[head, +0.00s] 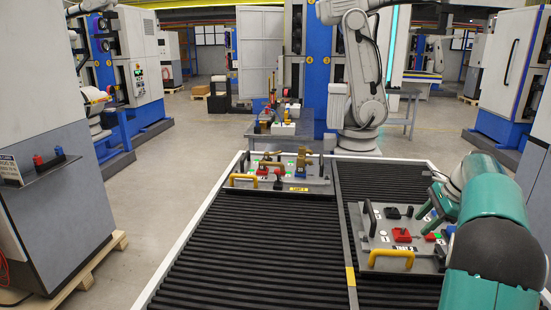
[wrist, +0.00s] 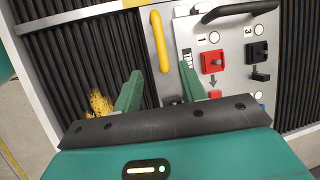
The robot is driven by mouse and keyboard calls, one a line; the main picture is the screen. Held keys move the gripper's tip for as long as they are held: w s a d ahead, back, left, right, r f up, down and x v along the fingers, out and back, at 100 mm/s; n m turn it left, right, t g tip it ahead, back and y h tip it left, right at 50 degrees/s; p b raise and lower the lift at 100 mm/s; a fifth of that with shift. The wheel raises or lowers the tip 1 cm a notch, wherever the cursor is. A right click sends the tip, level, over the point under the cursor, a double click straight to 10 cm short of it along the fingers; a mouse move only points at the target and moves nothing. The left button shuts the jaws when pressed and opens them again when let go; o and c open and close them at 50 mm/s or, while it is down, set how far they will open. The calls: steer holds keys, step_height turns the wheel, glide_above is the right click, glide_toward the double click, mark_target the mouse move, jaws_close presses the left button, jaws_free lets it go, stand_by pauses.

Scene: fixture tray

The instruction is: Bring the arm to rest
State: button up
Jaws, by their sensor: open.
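My arm (head: 490,215) reaches in from the right in the head view, over the near fixture tray (head: 376,238). My gripper (wrist: 160,72) is open, its two green fingers apart with nothing held between them. In the wrist view the tray's yellow handle (wrist: 159,42) shows between and beyond the fingers; I cannot tell the height gap. The right finger overlaps the tray plate beside a red block (wrist: 212,62). A black part (wrist: 258,55) sits by the number 3. The gripper body hides the tray's lower part.
A second fixture tray (head: 240,182) with a yellow front handle sits farther back on the black ribbed surface (head: 240,245). A white robot arm (head: 362,75) stands behind it. The ribbed surface's front left is clear. A grey cabinet (head: 55,180) stands at the left.

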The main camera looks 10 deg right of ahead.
steer(key=s+a+r+n+h, duration=0.1)
steer(key=s+a+r+n, duration=0.2)
steer(key=a, duration=0.5)
steer(key=s+a+r+n, duration=0.2)
steer(key=s+a+n, duration=0.15)
steer(key=a, duration=0.45)
steer(key=s+a+r+n+h, duration=0.1)
steer(key=s+a+r+n, duration=0.2)
steer(key=a, duration=0.4)
steer(key=s+a+f+n+t+h, duration=0.1)
steer(key=s+a+f+n, duration=0.2)
steer(key=s, duration=0.6)
steer(key=s+a+f+n+t, duration=0.1)
steer(key=s+a+f+n, duration=0.2)
steer(key=s+a+n, duration=0.5)
steer(key=shift+s+a+f+h, duration=0.4)
steer(key=shift+s+a, duration=0.15)
steer(key=shift+a, duration=0.7)
steer(key=shift+c, duration=0.5)
steer(key=shift+s, duration=0.15)
